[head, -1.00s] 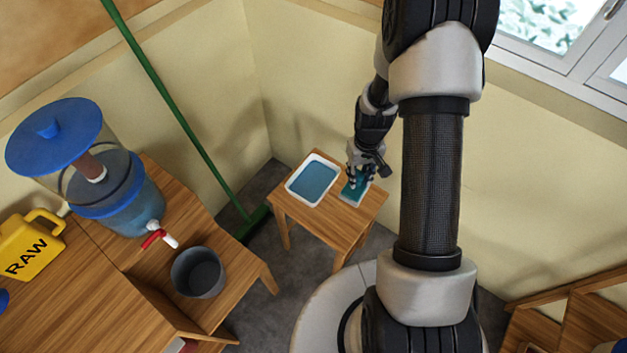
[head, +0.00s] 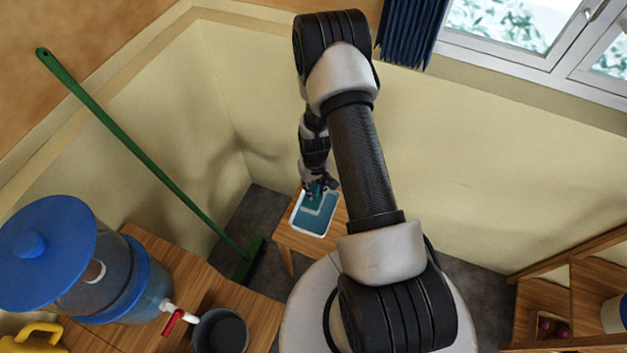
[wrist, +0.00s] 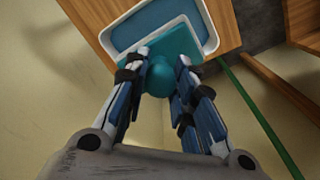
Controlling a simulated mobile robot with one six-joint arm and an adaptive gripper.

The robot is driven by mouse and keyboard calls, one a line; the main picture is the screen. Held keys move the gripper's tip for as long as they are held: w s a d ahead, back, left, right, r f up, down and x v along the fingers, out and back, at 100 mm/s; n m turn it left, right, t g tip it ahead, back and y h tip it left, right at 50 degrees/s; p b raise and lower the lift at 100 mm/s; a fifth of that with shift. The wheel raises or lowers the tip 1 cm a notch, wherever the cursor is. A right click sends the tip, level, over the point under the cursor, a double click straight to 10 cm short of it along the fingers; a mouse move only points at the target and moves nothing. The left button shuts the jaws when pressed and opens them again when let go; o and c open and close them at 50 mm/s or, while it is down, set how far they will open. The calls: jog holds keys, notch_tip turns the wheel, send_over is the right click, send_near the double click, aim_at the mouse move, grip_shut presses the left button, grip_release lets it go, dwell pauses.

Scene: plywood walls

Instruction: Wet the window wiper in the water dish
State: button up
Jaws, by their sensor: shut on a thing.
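My gripper (head: 317,186) is shut on the teal window wiper (wrist: 161,75), with its fingers on either side of the round knob in the wrist view. The wiper's flat pad hangs beyond the knob, partly hidden by the fingers. The water dish (wrist: 212,32) is a white-rimmed tray with blue water; the wiper overlaps its near edge in that view. In the head view the dish (head: 308,233) sits on a small wooden table, with my gripper over its far part. I cannot tell whether the pad touches the water.
The small table (head: 291,243) stands near the corner. A green broom (head: 150,155) leans on the wall to its left. A blue-lidded water dispenser (head: 100,285) and a dark pot (head: 220,330) are at the lower left. Shelves (head: 590,295) stand at the right.

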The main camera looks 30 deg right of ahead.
aim_at(315, 201)
jog(key=shift+s+d+f+b, duration=0.15)
jog(key=shift+s+f+b, duration=0.1)
jog(key=shift+f+b, duration=0.45)
notch_tip(315, 201, down, 8)
jog(key=b, duration=0.6)
jog(key=shift+w+f, duration=0.1)
jog(key=shift+f, duration=0.15)
jog(key=shift+r, duration=0.15)
jog(key=shift+r+p, duration=2.6)
jog(key=shift+r, duration=1.25)
jog(key=shift+r+p, duration=1.2)
jog(key=shift+r, duration=0.8)
